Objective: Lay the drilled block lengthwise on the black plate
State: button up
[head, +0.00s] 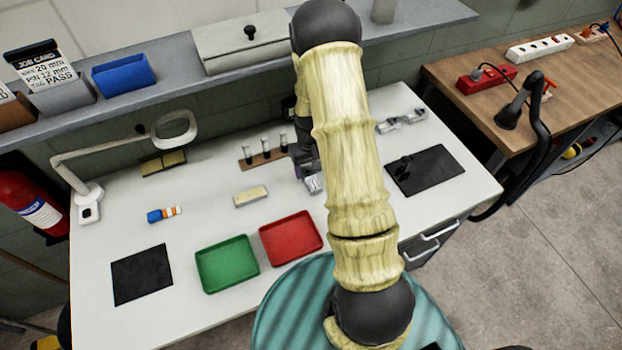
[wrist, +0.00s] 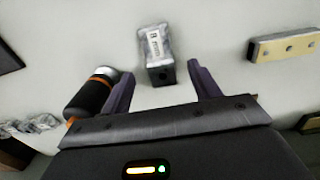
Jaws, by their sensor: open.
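In the head view my arm mostly hides the gripper. Two flat black squares lie on the table: a bare one (head: 142,274) at the left and one (head: 436,172) at the right with a small dark object on it.
A tan block (head: 250,198) with several dark spots, also in the wrist view (wrist: 285,46), lies nearby. A green tray (head: 228,285) and a red tray (head: 312,259) stand at the front. A black bottle-like item (wrist: 85,101) with an orange ring is beside the left finger. Several cylinders stand behind.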

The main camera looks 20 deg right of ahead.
aim_at(311, 176)
jog(key=shift+f+p, duration=0.55)
jog(key=shift+f, duration=1.7)
grip_shut()
